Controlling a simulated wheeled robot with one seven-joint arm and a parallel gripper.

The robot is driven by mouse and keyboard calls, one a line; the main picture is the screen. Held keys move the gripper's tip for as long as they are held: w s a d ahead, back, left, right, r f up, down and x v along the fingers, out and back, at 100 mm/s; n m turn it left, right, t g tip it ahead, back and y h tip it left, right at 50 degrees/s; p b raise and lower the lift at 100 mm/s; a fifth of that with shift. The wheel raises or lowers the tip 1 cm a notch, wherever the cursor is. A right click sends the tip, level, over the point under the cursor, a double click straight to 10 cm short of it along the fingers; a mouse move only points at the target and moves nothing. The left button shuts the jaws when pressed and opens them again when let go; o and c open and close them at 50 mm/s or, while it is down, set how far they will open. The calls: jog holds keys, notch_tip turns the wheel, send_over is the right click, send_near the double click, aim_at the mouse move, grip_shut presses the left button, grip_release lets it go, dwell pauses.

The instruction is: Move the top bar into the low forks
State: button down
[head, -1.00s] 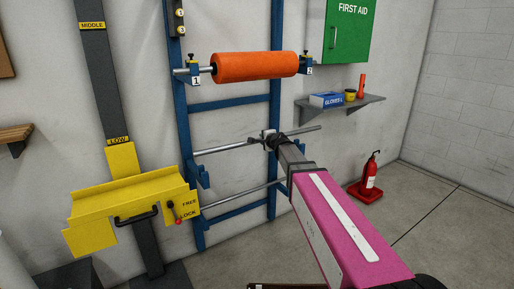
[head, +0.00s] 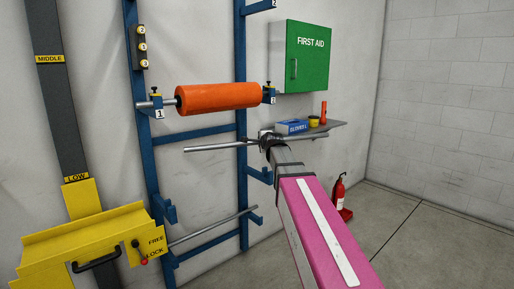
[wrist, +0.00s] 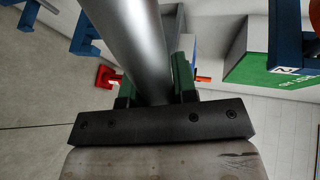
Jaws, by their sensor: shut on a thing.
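My gripper (head: 268,138) is shut on a plain steel bar (head: 215,147), near the bar's right part. The bar is held roughly level in front of the rack, below the orange roller (head: 218,97). Its left end is free, right of the left upright. In the wrist view the bar (wrist: 135,45) runs between the green finger pads. Empty-looking blue forks show at the left upright (head: 166,210) and the right upright (head: 261,175), below the held bar. Another thin bar (head: 215,227) lies lower, across the rack's bottom. The roller sits in the upper forks marked 1 and 2.
A yellow carriage (head: 85,245) with a FREE/LOCK lever stands at the left on a dark post. A shelf (head: 325,129) with gloves and small items is behind the bar's right end. A green first aid box (head: 300,55) and a fire extinguisher (head: 340,190) are at the right.

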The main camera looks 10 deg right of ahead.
jog(key=w+a+f+n+g+y, duration=0.1)
jog(key=a+f+n+y, duration=0.3)
jog(key=a+f, duration=1.4)
jog(key=shift+w+a+f+y, duration=0.4)
jog(key=shift+w+f+y, duration=0.05)
jog(key=shift+w+y, duration=0.15)
notch_tip(320, 180, down, 6)
dwell(2.1)
jog(key=c, duration=0.8)
grip_release()
jog(key=shift+s, duration=0.2)
jog(key=v, duration=1.1)
jog(key=s+d+f+n+g+h, duration=0.2)
jog(key=s+d+f+n+g, duration=0.2)
jog(key=s+d+f, duration=0.2)
jog(key=s+d+f+n+g+h, duration=0.2)
jog(key=s+d+f+n+g, duration=0.2)
jog(key=s, duration=0.6)
jog(key=s+d+f+n+g+h, duration=0.3)
jog(key=s+d+f+n+g, duration=0.1)
jog(key=s+d+f, duration=0.4)
jog(key=shift+s+d+f+g, duration=0.15)
jog(key=shift+d+g, duration=0.2)
jog(key=shift+g, duration=0.45)
